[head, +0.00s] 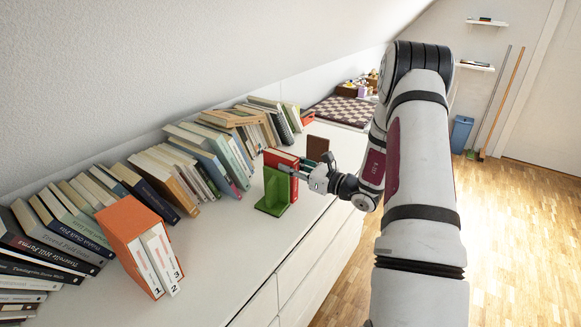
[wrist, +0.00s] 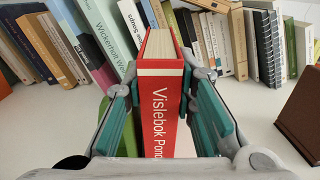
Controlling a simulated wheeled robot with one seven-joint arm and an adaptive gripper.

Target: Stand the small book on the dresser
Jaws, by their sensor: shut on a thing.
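The small red book (head: 281,157) is upright over the white dresser top (head: 215,262), beside a green bookend (head: 274,192). My gripper (head: 302,170) is shut on this book from the front right. In the wrist view the red book (wrist: 162,105) stands with its spine towards me, between the two teal-padded fingers of my gripper (wrist: 160,92). A brown bookend (head: 317,147) stands apart on the other side, and it also shows in the wrist view (wrist: 300,118). The book's lower edge is hidden, so I cannot tell whether it touches the top.
A long row of leaning books (head: 205,150) runs along the wall behind. An orange box with white binders (head: 135,240) stands at the near left. A checkered board (head: 343,110) lies at the far end. The dresser's front strip is clear.

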